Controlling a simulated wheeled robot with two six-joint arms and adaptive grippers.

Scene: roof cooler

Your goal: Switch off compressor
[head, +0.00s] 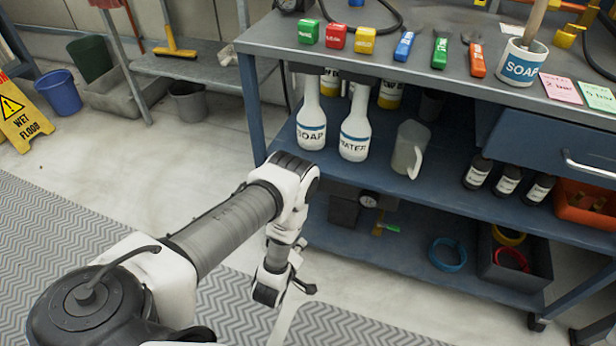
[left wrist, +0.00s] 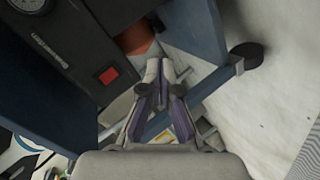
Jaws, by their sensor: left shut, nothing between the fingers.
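The compressor shows in the left wrist view as a dark box (left wrist: 75,55) with a round gauge (left wrist: 27,4) at the top left and a red square switch (left wrist: 107,75) on its face. In the head view a dark unit with a small gauge (head: 368,200) stands on the lower shelf, partly behind my arm. My left gripper (head: 303,287) is low in front of the workbench. Its fingers (left wrist: 158,68) are shut and empty, to the right of the red switch in the wrist view and apart from it. My right gripper is out of view.
The blue workbench (head: 270,37) has spray bottles, a jug and dark bottles on its middle shelf. A bin with coloured rings (head: 512,270) and a blue ring (head: 447,254) sit on the lower shelf. The floor to the left (head: 130,165) is clear.

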